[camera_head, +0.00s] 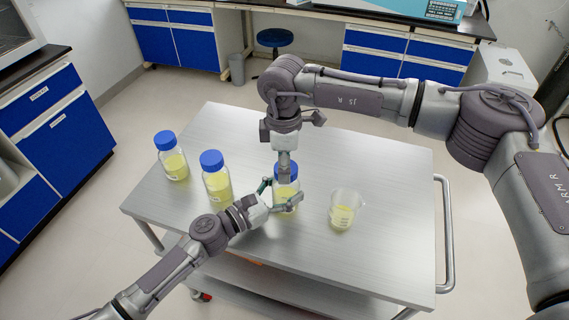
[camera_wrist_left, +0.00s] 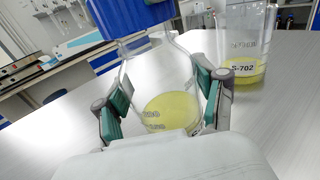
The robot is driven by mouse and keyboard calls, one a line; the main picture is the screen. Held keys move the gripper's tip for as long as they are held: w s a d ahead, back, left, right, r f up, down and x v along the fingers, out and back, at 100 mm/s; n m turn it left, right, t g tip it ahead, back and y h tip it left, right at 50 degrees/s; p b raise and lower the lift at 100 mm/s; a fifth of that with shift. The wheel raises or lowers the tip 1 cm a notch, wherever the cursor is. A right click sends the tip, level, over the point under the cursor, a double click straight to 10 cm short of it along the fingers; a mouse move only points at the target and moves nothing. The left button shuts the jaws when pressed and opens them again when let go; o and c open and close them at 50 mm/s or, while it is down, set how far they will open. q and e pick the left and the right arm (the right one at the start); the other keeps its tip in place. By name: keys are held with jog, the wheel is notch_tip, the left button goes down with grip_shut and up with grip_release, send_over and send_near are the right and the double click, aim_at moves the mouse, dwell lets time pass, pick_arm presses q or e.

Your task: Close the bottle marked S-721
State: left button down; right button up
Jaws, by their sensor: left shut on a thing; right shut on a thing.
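A clear bottle (camera_head: 286,192) with pale yellow liquid stands on the metal cart between both grippers. My left gripper (camera_head: 282,196) is shut around its body, with a finger on each side. In the left wrist view the bottle (camera_wrist_left: 160,85) fills the middle between the fingers of my left gripper (camera_wrist_left: 165,103). My right gripper (camera_head: 284,160) points down from above and is shut on the blue cap (camera_head: 287,172) at the bottle's mouth. The blue cap (camera_wrist_left: 125,14) also shows at the top of the left wrist view. I cannot tell whether it is fully seated. No S-721 marking is readable.
Two blue-capped bottles stand to the left, one nearer (camera_head: 217,185) and one farther (camera_head: 172,160). The cart top (camera_head: 390,180) is clear at right.

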jog(key=shift+a+f+m, duration=0.1)
jog(key=shift+a+m, duration=0.05)
jog(key=shift+m, duration=0.85)
jog(key=shift+w+m, duration=0.1)
jog(key=shift+m, duration=0.7)
jog(key=o, duration=0.7)
jog(key=shift+o, duration=0.2)
jog(key=shift+d+r, duration=0.2)
jog(key=shift+r, duration=2.15)
jog(key=shift+c, duration=0.4)
